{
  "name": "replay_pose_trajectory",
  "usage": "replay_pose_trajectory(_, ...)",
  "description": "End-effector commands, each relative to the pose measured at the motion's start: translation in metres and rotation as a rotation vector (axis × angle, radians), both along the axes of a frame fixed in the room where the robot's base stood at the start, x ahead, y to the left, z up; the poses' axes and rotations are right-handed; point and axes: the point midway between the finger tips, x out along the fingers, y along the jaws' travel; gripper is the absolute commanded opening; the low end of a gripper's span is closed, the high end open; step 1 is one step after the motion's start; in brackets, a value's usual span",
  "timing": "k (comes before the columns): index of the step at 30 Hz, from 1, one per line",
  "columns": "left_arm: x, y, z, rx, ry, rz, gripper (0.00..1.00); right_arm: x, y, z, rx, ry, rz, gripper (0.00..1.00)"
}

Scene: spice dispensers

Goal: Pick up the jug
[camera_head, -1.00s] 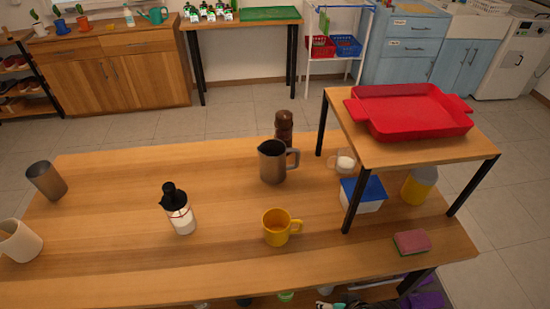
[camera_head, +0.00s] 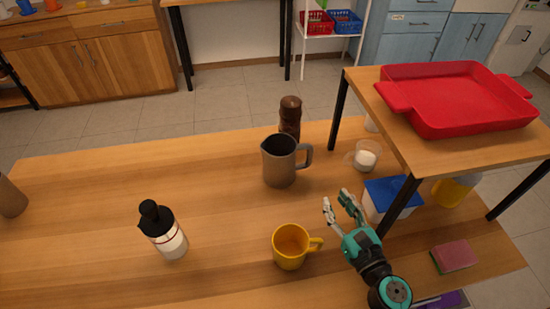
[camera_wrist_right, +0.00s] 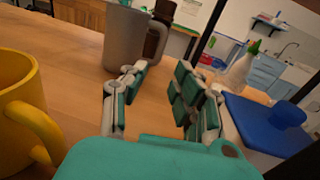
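The jug (camera_head: 279,166) is a grey metal pitcher with a dark inside and a handle on its right side. It stands upright on the wooden table (camera_head: 110,200), and in the right wrist view it (camera_wrist_right: 124,38) shows ahead, beyond the fingers. My right gripper (camera_head: 338,204) is open and empty, in front of the jug and to its right, between the yellow mug and the blue-lidded box. It also shows in the right wrist view (camera_wrist_right: 158,88) with its fingers apart. My left gripper is not in view.
A yellow mug (camera_head: 288,247) stands close left of my right gripper. A blue-lidded box (camera_head: 378,207) is close on its right, by the raised shelf (camera_head: 415,140) with a red dish. A brown bottle (camera_head: 290,115) stands just behind the jug. A black-capped bottle (camera_head: 168,240) is further left.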

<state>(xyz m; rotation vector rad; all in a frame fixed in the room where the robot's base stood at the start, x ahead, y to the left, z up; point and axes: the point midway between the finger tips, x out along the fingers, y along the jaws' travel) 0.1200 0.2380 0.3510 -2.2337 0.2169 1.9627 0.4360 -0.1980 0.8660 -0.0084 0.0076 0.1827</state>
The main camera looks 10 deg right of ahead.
Motion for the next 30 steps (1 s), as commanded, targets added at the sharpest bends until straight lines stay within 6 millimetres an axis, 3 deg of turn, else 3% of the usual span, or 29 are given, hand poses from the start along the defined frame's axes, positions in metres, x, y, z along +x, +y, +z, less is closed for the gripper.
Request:
replay_pose_trajectory(4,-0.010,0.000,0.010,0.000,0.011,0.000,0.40,0.017,0.001,0.003,0.014,0.001,-0.007,0.29)
replay_pose_trajectory(9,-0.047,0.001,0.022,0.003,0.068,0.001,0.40,0.054,0.009,0.005,0.012,-0.002,-0.004,0.29)
replay_pose_trajectory(12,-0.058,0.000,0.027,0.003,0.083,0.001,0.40,0.076,0.013,0.004,0.011,-0.001,-0.004,0.29)
replay_pose_trajectory(18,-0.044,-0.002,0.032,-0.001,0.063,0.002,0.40,0.110,0.019,0.001,0.010,0.000,-0.004,0.29)
replay_pose_trajectory(24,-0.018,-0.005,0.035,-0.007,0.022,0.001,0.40,0.122,0.021,0.000,0.008,0.000,-0.004,0.29)
replay_pose_trajectory(30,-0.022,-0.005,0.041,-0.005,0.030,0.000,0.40,0.150,0.024,0.004,0.008,-0.001,-0.003,0.29)
